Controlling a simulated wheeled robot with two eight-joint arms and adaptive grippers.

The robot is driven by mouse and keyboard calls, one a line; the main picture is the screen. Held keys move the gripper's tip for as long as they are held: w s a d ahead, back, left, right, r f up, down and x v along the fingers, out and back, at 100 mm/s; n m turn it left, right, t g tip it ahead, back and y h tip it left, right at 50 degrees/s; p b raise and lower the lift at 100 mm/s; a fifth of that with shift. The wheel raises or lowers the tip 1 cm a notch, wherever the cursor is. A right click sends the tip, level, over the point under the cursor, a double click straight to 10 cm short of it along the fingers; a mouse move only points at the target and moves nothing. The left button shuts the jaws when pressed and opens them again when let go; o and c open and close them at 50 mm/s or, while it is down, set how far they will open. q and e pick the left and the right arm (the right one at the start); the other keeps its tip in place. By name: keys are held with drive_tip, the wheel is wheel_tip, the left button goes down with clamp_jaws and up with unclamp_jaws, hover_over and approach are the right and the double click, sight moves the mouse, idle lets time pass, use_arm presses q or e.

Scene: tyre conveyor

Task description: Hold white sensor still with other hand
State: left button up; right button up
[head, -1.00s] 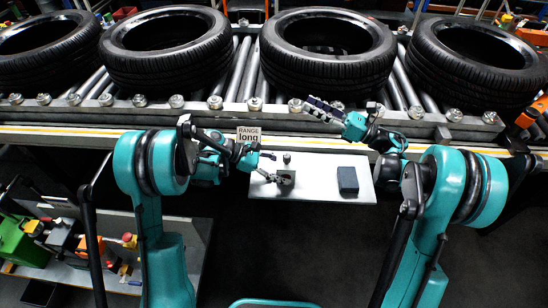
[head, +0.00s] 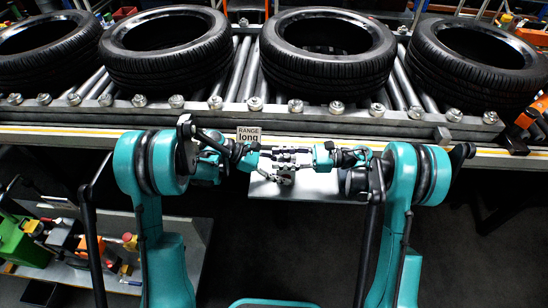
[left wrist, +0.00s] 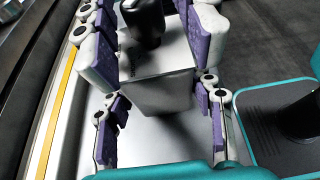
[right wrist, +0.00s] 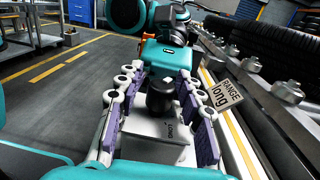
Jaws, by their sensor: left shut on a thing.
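The white sensor (left wrist: 158,95) is a pale box with a black knob on top. It stands on the white plate (head: 320,187) by the conveyor, and in the head view the grippers mostly cover it. My left gripper (head: 272,168) comes in from the left and is shut on the sensor, with purple pads along its sides. My right gripper (head: 300,158) comes in from the right, facing the left one. In the right wrist view its purple-padded fingers (right wrist: 160,115) lie on both sides of the sensor (right wrist: 150,150); whether they press on it is unclear.
A sign reading "RANGE long" (head: 248,133) stands at the conveyor's near edge, close above the grippers. Large tyres (head: 328,50) lie on the rollers behind. A low bench with a green container (head: 22,243) is at the lower left. The dark floor between my arms is clear.

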drive_tip(key=shift+a, duration=1.2)
clamp_jaws()
